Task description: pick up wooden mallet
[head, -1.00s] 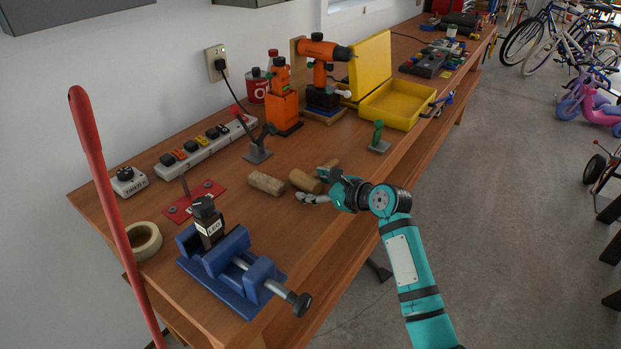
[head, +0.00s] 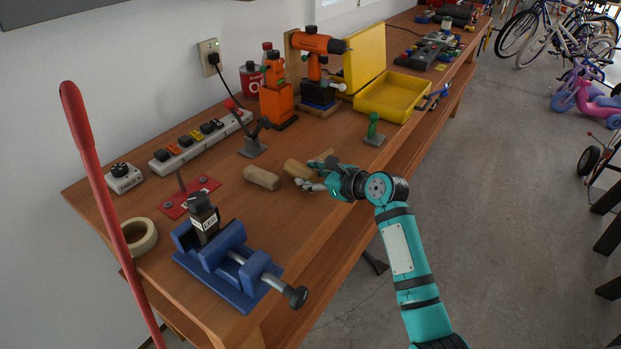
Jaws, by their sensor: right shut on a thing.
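A short, light-brown wooden piece (head: 296,168), which looks like part of the wooden mallet, is on or just above the workbench. Its right end is hidden by my right gripper (head: 315,175). That gripper comes in from the bench's front edge and is shut on the piece, one finger behind it and one in front. I cannot tell whether the piece touches the bench. A similar wooden cylinder (head: 262,178) lies just to its left on the bench, apart from the gripper. My left gripper is not in view.
A blue vise (head: 228,264) stands at the near end of the workbench (head: 335,230). A small green-topped stand (head: 374,132) is beyond my gripper, with a yellow case (head: 392,97) behind it. A red bar (head: 96,170) rises at left. Bare bench lies between gripper and vise.

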